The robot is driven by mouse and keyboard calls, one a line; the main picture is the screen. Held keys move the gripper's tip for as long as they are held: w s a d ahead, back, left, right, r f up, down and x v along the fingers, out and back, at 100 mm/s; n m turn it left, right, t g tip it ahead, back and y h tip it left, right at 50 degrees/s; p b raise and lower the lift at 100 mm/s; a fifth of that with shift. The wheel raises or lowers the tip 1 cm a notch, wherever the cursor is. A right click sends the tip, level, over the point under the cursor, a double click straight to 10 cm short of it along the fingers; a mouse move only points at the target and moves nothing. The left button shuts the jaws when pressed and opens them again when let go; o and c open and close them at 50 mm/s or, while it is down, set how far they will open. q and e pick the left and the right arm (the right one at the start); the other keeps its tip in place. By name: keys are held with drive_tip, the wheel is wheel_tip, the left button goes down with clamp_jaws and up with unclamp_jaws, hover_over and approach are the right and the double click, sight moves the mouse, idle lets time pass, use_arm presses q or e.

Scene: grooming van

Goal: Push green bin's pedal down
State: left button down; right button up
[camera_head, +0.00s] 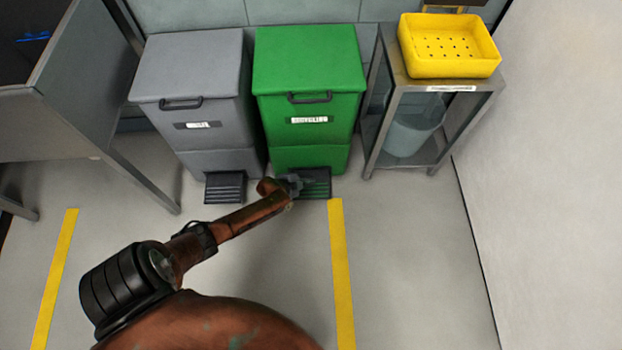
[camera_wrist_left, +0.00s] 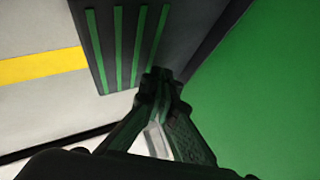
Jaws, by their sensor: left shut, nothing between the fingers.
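The green bin (camera_head: 308,85) with a black handle and a white label stands against the back wall. Its black pedal (camera_head: 316,183) sticks out at the floor in front of it. In the left wrist view the pedal (camera_wrist_left: 125,35) is dark with green stripes, and the bin's green side (camera_wrist_left: 255,90) fills the right. My left gripper (camera_head: 292,185) is shut and empty at the left part of the pedal. In the left wrist view its fingertips (camera_wrist_left: 160,78) overlap the pedal's near edge; I cannot tell whether they touch it. My right gripper is not in view.
A grey bin (camera_head: 195,90) with its own pedal (camera_head: 225,187) stands close at the left. A metal stand (camera_head: 440,150) with a yellow basket (camera_head: 450,66) and a bucket (camera_head: 410,135) is at the right. Yellow tape (camera_head: 342,280) marks the open floor in front.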

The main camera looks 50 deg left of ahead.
use_arm(q)
drive_tip(key=shift+f, duration=0.1)
idle(0.7)
drive_tip(key=shift+f+b, duration=0.35)
drive_tip(key=shift+b, duration=0.05)
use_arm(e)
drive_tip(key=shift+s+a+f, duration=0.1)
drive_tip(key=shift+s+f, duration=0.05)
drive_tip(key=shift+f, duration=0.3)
use_arm(q)
drive_tip(key=shift+s+f+b, duration=0.1)
drive_tip(key=shift+f+b, duration=0.95)
drive_tip(key=shift+f, duration=0.3)
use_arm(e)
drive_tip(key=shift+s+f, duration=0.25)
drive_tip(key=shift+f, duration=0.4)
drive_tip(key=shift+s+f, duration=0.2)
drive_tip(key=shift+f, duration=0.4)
use_arm(q)
drive_tip(key=shift+r, duration=0.1)
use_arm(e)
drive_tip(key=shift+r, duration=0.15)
use_arm(q)
drive_tip(key=shift+r+p, duration=1.25)
drive_tip(key=shift+r, duration=0.4)
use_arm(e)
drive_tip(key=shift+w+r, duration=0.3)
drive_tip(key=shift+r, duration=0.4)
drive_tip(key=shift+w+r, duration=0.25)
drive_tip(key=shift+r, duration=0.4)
